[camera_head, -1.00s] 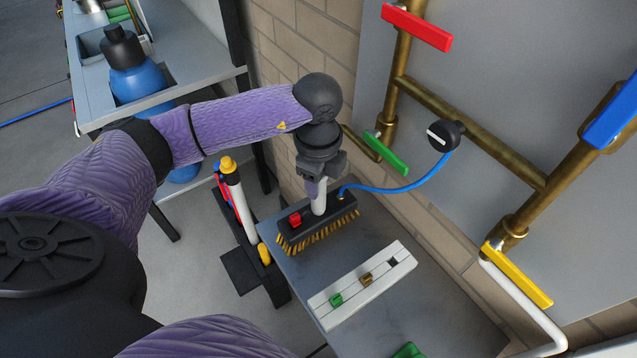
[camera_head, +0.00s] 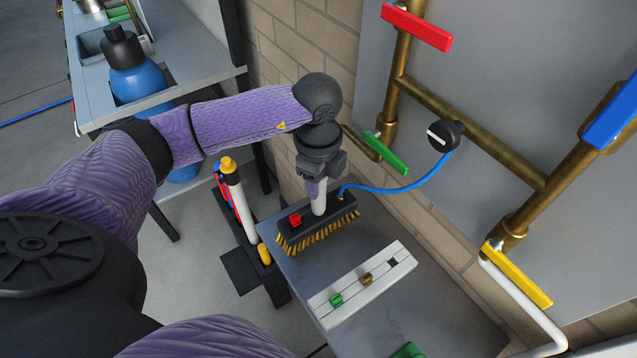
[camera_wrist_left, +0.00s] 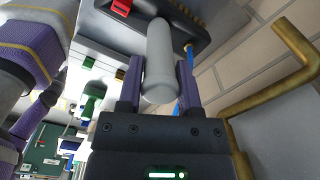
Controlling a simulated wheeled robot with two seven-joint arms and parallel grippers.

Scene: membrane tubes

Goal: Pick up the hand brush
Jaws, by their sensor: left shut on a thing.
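The hand brush (camera_head: 330,219) has a dark block, yellow-brown bristles, a red knob and an upright white handle. It is at the far left end of the grey table, bristles down; I cannot tell whether they touch the tabletop. My left gripper (camera_head: 317,183) is above the block, shut on the white handle. In the left wrist view the handle (camera_wrist_left: 159,62) stands between the two purple fingers. A blue hose runs from the block to a round black knob on the wall. My right gripper is not in view.
A white rail (camera_head: 362,285) with green and brown clips lies on the table (camera_head: 430,315) in front of the brush. Brass pipes with red, green, blue and yellow levers are on the wall at right. A rack of tubes (camera_head: 240,203) stands left of the table.

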